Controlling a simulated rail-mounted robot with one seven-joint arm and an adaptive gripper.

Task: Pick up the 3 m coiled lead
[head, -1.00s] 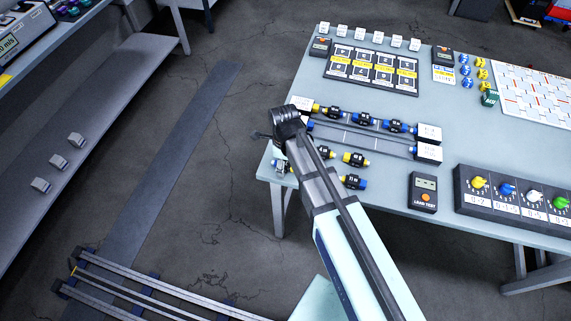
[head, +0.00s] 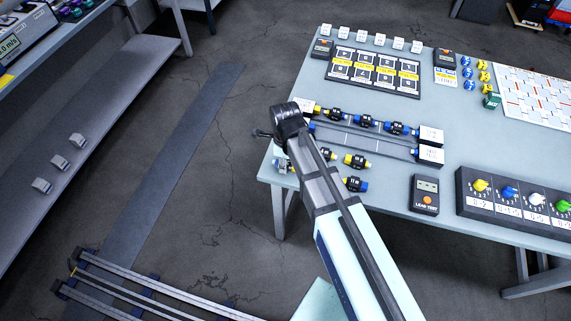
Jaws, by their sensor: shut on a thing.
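My gripper (head: 282,160) points down at the near left corner of the table, mostly hidden by my wrist. It is shut on a small coiled lead (head: 278,166) with pale and blue parts showing. I cannot read that lead's label, or tell whether it touches the table. Other coiled leads, black with yellow or blue ends, lie close to the right: one (head: 326,153) by my arm, one (head: 356,161) beyond it and one (head: 355,184) nearer the front edge.
A handheld lead tester (head: 425,194) and a knob box (head: 512,198) stand to the right along the front edge. A labelled dark board (head: 373,72) lies at the back. The table's middle (head: 475,130) is clear.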

